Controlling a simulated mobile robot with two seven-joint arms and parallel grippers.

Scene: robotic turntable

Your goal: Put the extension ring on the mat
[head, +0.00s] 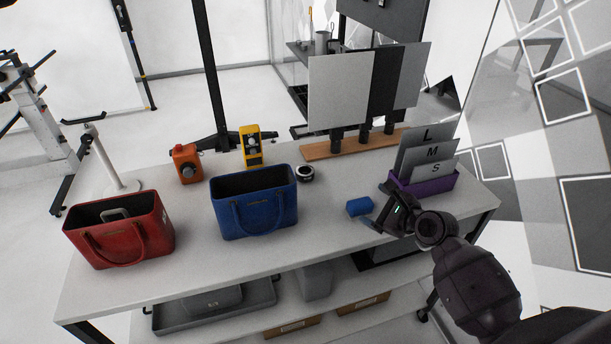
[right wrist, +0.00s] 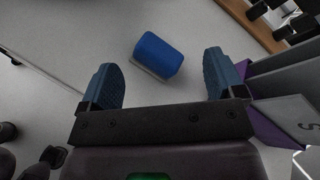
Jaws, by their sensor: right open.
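A small black ring with a pale inner part (head: 306,172), which looks like the extension ring, lies on the table right of the blue bag. I cannot make out a mat on the visible table. My right gripper (head: 378,206) is open and low over the table's right part. A blue cylinder (head: 359,206) lies on its side just ahead of its fingers. In the right wrist view, this blue cylinder (right wrist: 158,55) is between and slightly beyond the spread fingertips, with nothing gripped. My left gripper is not in view.
A purple holder (head: 437,187) with grey L, M and S cards stands close by my right gripper. A blue bag (head: 254,203), a red bag (head: 120,229), an orange device (head: 187,164) and a yellow device (head: 251,147) stand on the table (head: 330,242). Its front strip is clear.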

